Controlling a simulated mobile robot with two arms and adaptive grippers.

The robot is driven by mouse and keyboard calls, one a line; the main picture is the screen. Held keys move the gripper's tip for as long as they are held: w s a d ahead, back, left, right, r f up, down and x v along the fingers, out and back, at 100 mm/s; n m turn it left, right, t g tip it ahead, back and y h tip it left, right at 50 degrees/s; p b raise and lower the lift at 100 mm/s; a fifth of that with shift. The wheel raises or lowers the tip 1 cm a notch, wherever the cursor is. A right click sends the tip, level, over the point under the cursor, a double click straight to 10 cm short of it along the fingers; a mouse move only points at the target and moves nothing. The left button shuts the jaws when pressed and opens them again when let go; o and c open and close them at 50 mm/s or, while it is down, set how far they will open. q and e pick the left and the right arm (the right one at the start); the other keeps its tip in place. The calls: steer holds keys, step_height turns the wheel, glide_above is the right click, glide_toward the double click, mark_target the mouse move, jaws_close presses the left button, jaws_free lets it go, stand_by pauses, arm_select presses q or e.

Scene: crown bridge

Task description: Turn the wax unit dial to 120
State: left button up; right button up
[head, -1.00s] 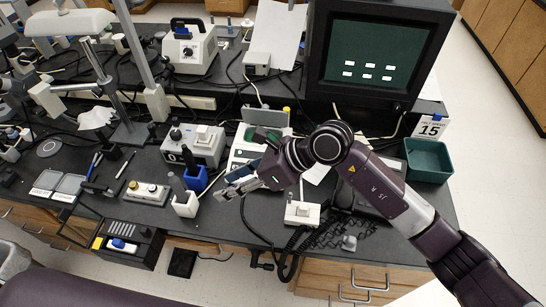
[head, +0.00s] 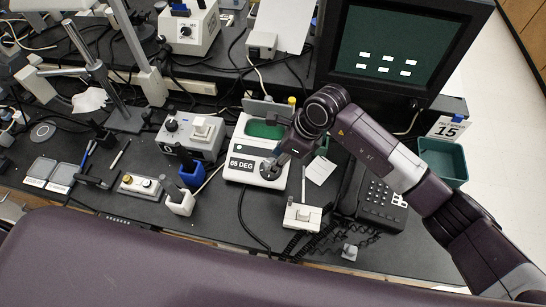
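The wax unit (head: 236,172) is a white box with a green-topped well on the bench. Its dark label reads "65 DEG". The dial (head: 268,170) is a grey round knob at the right of the label, partly hidden by my gripper. My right gripper (head: 274,163) points down over the dial, with its fingertips at or very close to it. I cannot tell whether the fingers touch the dial or how far apart they are. My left gripper is not in view.
A grey control box (head: 190,135) and a blue holder (head: 189,170) stand left of the wax unit. A white switch box (head: 302,216) lies in front right, a black telephone (head: 380,205) farther right. A dark monitor (head: 385,55) stands behind my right arm.

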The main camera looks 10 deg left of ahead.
steer(key=shift+x, duration=1.45)
steer(key=shift+w, duration=0.1)
steer(key=shift+c, duration=0.7)
steer(key=c, duration=0.7)
steer(key=shift+m+t+b, duration=0.35)
steer(key=shift+m+t, duration=0.05)
steer(key=shift+m, duration=0.6)
steer(key=shift+c, duration=0.2)
steer(key=o, duration=0.9)
